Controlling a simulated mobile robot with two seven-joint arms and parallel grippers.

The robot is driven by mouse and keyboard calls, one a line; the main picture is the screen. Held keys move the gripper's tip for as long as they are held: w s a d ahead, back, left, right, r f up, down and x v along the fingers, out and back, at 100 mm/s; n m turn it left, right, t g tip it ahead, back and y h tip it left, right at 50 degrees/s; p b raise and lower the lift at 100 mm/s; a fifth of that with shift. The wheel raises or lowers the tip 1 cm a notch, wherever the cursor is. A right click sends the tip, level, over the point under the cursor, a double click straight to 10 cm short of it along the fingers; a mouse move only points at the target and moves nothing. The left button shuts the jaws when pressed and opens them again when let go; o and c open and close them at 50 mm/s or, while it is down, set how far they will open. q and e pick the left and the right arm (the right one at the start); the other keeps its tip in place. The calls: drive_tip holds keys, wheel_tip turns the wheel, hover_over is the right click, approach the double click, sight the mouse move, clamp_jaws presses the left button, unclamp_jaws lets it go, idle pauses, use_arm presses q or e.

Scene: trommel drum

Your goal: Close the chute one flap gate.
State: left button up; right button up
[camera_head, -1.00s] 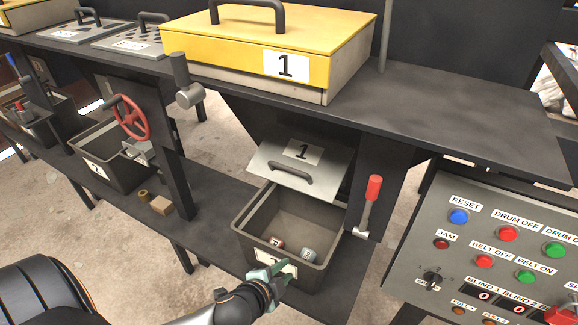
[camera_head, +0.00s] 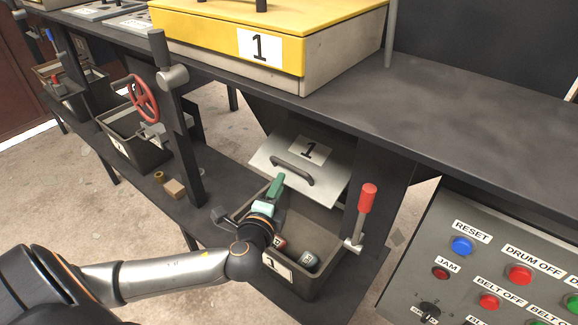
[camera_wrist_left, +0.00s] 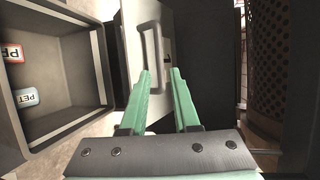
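The chute one flap gate (camera_head: 333,178) is a grey plate labelled 1, hanging tilted outward under the yellow box, above a grey bin (camera_head: 328,222). Its dark bar handle (camera_head: 292,170) is on its outer face. My left gripper (camera_head: 276,182) is over the bin, just below and left of the handle. In the left wrist view its two green fingers (camera_wrist_left: 160,72) are apart with nothing between them. The flap (camera_wrist_left: 133,40) and handle (camera_wrist_left: 148,48) show just ahead of the fingertips; contact is not clear. My right gripper is not in view.
A red-handled lever (camera_head: 366,200) stands right of the bin. The yellow box (camera_head: 215,38) sits on the bench above. A button panel (camera_head: 450,290) is at the lower right. Two labelled items lie in the bin, one marked PET (camera_wrist_left: 26,97). A red handwheel (camera_head: 146,97) is farther left.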

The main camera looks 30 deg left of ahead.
sight(289, 165)
use_arm(q)
drive_tip(key=x, duration=0.9)
drive_tip(key=shift+w+f, duration=0.15)
clamp_jaws()
idle(1.1)
